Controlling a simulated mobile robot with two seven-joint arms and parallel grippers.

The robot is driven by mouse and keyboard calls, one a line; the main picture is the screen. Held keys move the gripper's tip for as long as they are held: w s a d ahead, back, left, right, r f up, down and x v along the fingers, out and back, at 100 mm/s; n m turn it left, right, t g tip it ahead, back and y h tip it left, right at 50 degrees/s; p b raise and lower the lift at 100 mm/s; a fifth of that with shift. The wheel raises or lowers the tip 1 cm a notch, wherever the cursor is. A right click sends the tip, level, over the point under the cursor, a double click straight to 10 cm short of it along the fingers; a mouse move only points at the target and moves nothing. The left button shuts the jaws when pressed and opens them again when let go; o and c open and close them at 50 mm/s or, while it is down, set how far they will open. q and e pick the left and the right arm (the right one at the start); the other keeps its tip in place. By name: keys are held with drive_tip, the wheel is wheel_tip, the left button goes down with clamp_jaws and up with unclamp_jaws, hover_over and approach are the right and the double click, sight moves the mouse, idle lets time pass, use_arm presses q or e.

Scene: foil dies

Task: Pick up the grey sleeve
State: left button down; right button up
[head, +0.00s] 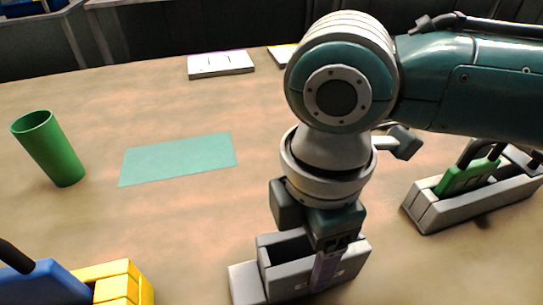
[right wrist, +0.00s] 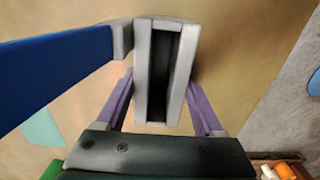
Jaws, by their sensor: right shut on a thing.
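The grey sleeve (head: 290,285) is an open-topped, narrow box at the bottom middle of the head view. In the right wrist view the grey sleeve (right wrist: 143,75) shows its long dark slot. My right gripper (head: 312,265) is over it from above, with its purple fingers on either side. In the right wrist view the gripper (right wrist: 160,105) has one finger at each long side of the sleeve. It is shut on the sleeve. I cannot tell whether the sleeve is clear of the table. My left gripper is not seen.
Mid-table is clear.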

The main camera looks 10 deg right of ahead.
clamp_jaws()
idle(0.3)
